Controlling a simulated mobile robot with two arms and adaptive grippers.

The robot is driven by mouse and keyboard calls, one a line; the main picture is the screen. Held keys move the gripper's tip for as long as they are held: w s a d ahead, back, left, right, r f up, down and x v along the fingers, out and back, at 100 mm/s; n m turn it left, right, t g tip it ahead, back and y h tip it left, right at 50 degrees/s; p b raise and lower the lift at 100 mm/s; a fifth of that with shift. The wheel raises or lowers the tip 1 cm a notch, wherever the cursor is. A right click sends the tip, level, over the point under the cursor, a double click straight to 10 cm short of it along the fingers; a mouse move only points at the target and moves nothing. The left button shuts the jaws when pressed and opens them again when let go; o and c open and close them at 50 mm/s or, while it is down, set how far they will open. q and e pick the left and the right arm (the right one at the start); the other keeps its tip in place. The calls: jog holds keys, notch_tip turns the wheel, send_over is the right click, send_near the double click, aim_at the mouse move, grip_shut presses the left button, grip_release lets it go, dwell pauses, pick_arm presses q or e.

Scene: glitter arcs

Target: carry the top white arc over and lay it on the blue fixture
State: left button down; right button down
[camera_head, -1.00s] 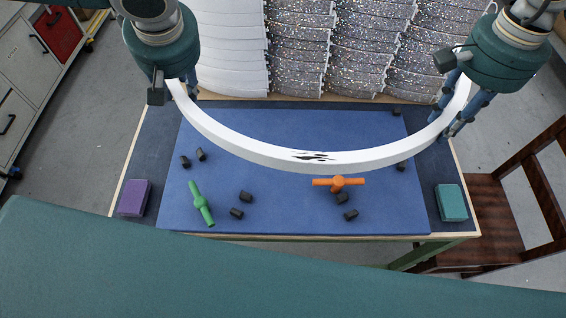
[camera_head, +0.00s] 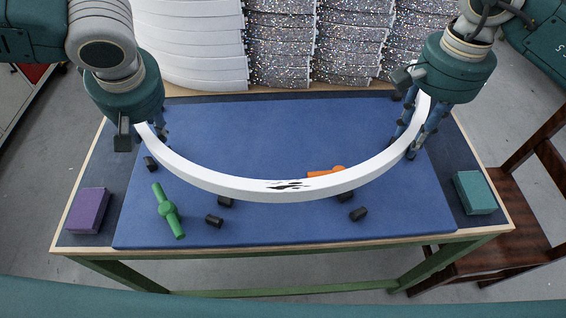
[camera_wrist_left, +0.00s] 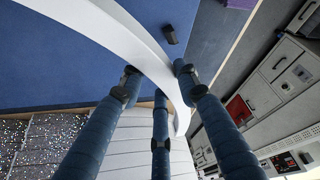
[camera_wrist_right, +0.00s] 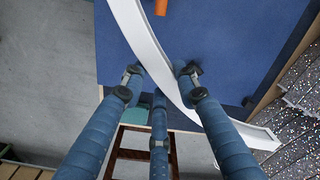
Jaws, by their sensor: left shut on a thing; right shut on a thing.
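A white arc (camera_head: 240,188) with a dark mark at its middle is held above the blue fixture (camera_head: 262,222), its bow towards me. My left gripper (camera_head: 150,142) is shut on its left end; the left wrist view shows the arc (camera_wrist_left: 135,36) between the fingers. My right gripper (camera_head: 412,125) is shut on its right end; the right wrist view shows the arc (camera_wrist_right: 150,55) between the fingers. The fixture carries several black pegs (camera_head: 359,214), a green handle (camera_head: 166,208) and an orange handle (camera_head: 322,174), partly hidden by the arc.
Stacks of white arcs (camera_head: 190,45) and glittery arcs (camera_head: 345,45) stand behind the fixture. A purple block (camera_head: 87,210) lies at the table's left and a teal block (camera_head: 474,192) at its right. A wooden chair (camera_head: 500,215) stands at the right.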

pick_arm(q)
jog(key=shift+a+r, duration=0.1)
jog(key=shift+a, duration=0.15)
